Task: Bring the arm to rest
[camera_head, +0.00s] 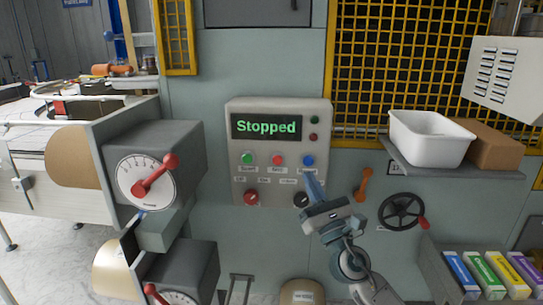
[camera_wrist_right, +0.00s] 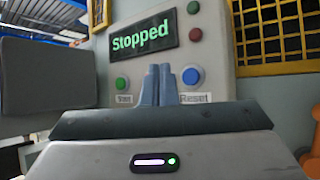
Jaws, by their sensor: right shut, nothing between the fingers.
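My right gripper (camera_head: 310,178) is shut and empty in front of the control panel (camera_head: 237,190). Its fingertips are just below the blue button (camera_head: 308,160) in the head view; I cannot tell whether they touch the panel. In the right wrist view the closed fingers (camera_wrist_right: 160,70) stand side by side, left of the blue Reset button (camera_wrist_right: 191,76). The panel's screen (camera_head: 267,126) reads "Stopped", also in the right wrist view (camera_wrist_right: 143,38). My left gripper is not in view.
A dial box with a red handle (camera_head: 155,175) juts out at left. At right are a handwheel (camera_head: 400,212), an orange lever (camera_head: 363,184), a shelf (camera_head: 400,160) with a white bin (camera_head: 428,145) and a brown box (camera_head: 494,150). Several coloured cartons (camera_head: 490,275) stand lower right.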

